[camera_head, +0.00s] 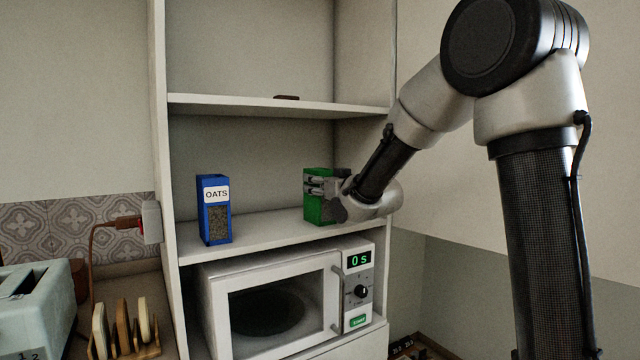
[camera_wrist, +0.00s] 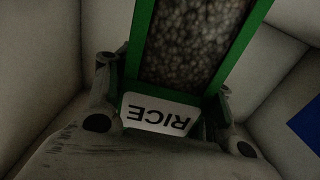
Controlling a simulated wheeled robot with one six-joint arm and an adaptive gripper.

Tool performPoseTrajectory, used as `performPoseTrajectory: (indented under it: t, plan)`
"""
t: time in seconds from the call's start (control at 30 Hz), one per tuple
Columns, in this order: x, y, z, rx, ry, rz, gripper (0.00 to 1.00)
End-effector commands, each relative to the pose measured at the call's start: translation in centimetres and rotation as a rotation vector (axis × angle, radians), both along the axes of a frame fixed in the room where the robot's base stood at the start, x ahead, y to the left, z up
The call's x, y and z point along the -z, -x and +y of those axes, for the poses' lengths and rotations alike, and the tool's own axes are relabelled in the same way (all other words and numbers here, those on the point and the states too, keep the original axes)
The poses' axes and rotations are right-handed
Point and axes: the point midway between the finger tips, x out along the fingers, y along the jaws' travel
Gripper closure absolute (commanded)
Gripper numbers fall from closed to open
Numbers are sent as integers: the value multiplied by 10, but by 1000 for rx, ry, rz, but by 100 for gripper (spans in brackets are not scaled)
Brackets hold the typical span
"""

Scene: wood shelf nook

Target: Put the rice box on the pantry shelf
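The rice box (camera_head: 319,212) is green and upright at the right of the middle shelf (camera_head: 270,232), the one above the microwave. I cannot tell whether its base touches the shelf board. My gripper (camera_head: 328,187) reaches in from the right and hides part of the box. In the wrist view the rice box (camera_wrist: 190,45) shows its white RICE label upside down and a window of grains. The fingers of my gripper (camera_wrist: 165,88) lie along both sides of the box, shut on it.
A blue oats box (camera_head: 214,212) stands left on the same shelf, with a clear gap between. A small brown item (camera_head: 287,97) lies on the upper shelf (camera_head: 230,105). The microwave (camera_head: 285,300) is below. A toaster (camera_head: 35,305) and wooden rack (camera_head: 125,335) stand lower left.

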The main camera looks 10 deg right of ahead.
Motion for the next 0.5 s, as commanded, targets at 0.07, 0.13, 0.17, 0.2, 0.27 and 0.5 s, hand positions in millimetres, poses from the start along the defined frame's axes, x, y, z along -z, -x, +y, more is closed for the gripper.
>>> performPoseTrajectory:
  t: [0.07, 0.13, 0.17, 0.2, 0.27, 0.5]
  plan:
    - [0, 0, 0, 0, 0, 0, 29]
    - [0, 0, 0, 0, 0, 0, 28]
    - [0, 0, 0, 0, 0, 0, 28]
    - [0, 0, 0, 0, 0, 0, 28]
    - [0, 0, 0, 0, 0, 0, 28]
    - [-3, 5, -2, 1, 0, 0, 28]
